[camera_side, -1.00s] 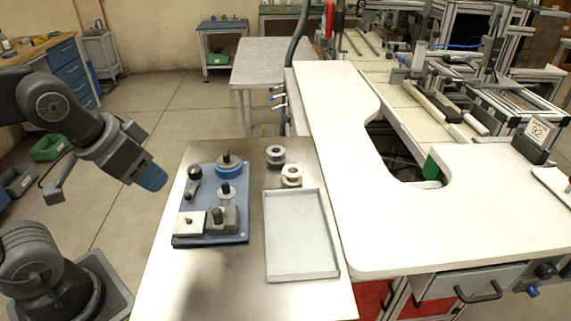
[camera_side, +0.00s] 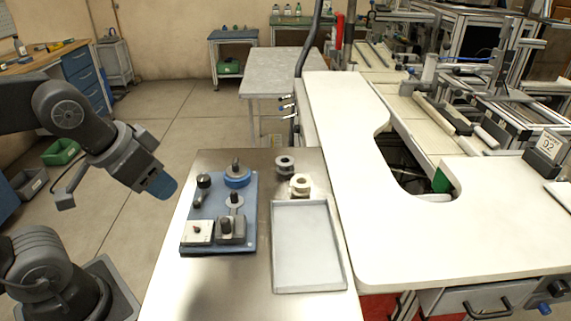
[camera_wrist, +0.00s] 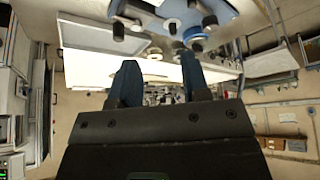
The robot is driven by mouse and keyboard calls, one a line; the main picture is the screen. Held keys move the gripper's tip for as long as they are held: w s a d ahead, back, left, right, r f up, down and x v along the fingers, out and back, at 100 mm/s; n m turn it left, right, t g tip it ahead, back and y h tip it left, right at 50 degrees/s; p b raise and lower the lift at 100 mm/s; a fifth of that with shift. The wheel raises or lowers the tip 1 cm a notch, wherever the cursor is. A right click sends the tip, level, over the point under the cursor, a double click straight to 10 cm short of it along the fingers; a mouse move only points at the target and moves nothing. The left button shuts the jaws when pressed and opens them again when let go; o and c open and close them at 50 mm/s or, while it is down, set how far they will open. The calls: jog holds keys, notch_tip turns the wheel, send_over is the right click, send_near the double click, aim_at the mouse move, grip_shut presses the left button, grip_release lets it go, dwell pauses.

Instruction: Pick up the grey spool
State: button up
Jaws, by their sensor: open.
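The grey spool (camera_side: 285,167) stands at the back of the metal table in the side view, with a dark hole in its top. A cream spool (camera_side: 300,186) stands just in front of it, slightly right. My gripper (camera_side: 163,186) has blue fingertips and hangs left of the table, well apart from both spools. In the wrist view, my gripper (camera_wrist: 160,78) shows two blue fingers spread apart with nothing held between them. I cannot tell the grey spool for certain in the wrist view.
A blue board (camera_side: 212,215) with several pegs and blocks lies on the table between my gripper and the spools. The board also shows in the wrist view (camera_wrist: 222,12). A shallow grey tray (camera_side: 308,248) lies in front of the spools. A white worktop (camera_side: 350,180) borders the right side.

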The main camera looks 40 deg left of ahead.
jog(key=shift+o, duration=0.4)
jog(key=o, duration=0.3)
jog(key=shift+r, duration=0.1)
jog(key=w+r+n+g, duration=0.1)
jog(key=w+r+n, duration=0.35)
jog(key=w, duration=0.35)
jog(key=n+g, duration=0.5)
jog(key=n, duration=0.8)
send_over(285, 162)
jog(key=d, duration=0.1)
notch_tip(285, 162, down, 6)
jog(key=f, duration=0.9)
jog(key=s+f, duration=0.1)
jog(key=f, duration=0.3)
jog(key=shift+f, duration=0.4)
